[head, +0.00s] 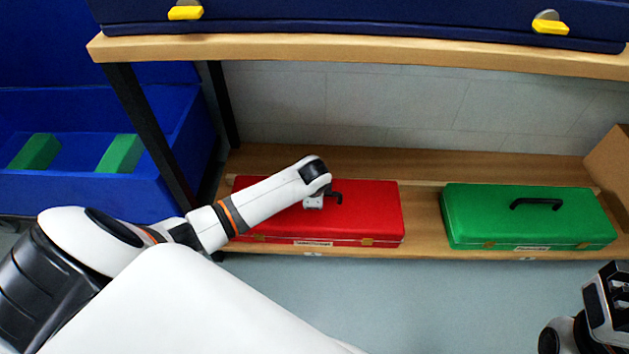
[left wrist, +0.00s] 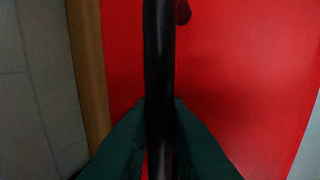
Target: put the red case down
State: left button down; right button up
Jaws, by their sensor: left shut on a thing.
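The red case (head: 372,212) lies flat at the left part of the lower wooden shelf, its front side close to the shelf's front edge. I cannot tell for sure whether its underside touches the board. My left gripper (head: 326,200) is over the case's top, shut on its black handle (head: 338,197). In the left wrist view the handle (left wrist: 160,60) runs between the dark fingers, with the red lid (left wrist: 235,80) behind it. My arm hides part of the case's left side. My right gripper (head: 606,300) is at the lower right, away from the cases; its fingers are unclear.
A green case (head: 480,215) lies to the right on the same lower shelf (head: 422,215), with a narrow gap between. The upper shelf (head: 350,48) holds a dark blue case (head: 350,15). A blue box (head: 90,190) with green blocks stands at the left, beside a black shelf post (head: 150,135).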

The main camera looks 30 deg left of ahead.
pick_arm(q)
jog(key=shift+w+r, duration=0.15)
jog(key=c, duration=1.4)
grip_release()
